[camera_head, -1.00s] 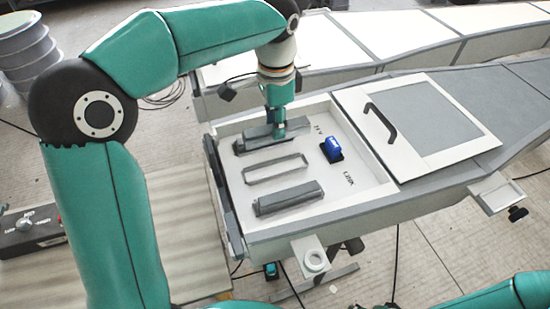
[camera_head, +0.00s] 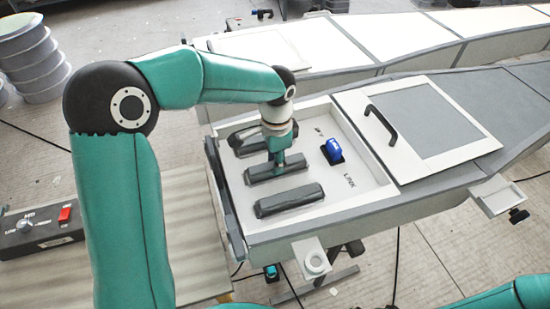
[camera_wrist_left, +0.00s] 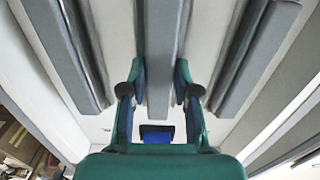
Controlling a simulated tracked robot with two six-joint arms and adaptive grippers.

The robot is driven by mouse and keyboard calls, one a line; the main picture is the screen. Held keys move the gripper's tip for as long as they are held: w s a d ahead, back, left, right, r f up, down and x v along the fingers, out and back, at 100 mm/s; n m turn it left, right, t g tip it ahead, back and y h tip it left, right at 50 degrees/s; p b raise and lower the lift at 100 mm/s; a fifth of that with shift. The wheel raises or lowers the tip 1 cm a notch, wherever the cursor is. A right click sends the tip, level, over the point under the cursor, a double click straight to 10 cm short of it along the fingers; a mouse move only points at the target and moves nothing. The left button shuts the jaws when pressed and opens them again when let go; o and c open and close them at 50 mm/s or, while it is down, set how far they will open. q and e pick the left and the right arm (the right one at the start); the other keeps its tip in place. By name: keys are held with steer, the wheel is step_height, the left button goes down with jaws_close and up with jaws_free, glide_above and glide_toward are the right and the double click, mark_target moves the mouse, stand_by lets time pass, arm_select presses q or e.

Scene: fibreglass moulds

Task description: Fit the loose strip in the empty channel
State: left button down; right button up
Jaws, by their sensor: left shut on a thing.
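My left gripper (camera_head: 279,163) is shut on the loose grey strip (camera_head: 260,174) and holds it over the middle channel, whose outline the strip hides. In the left wrist view the strip (camera_wrist_left: 162,40) runs between the fingers of the gripper (camera_wrist_left: 160,88), roughly parallel to the strips on both sides. I cannot tell whether it is down in the channel or just above it. A near grey strip (camera_head: 289,199) and a far grey strip (camera_head: 246,143) lie on the white panel (camera_head: 352,178); my arm partly hides the far one. My right gripper is out of view.
A blue object (camera_head: 333,151) on a dark base sits right of the strips. A raised frame surrounds the panel, and a lid (camera_head: 425,125) with a black handle (camera_head: 381,123) lies to the right. A control box (camera_head: 42,231) stands at lower left.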

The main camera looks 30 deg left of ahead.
arm_select(q)
steer(key=c, duration=0.9)
jaws_free()
steer(key=shift+w, duration=0.1)
steer(key=shift+o, duration=0.2)
steer(key=shift+r, duration=0.1)
step_height(320, 180, up, 12)
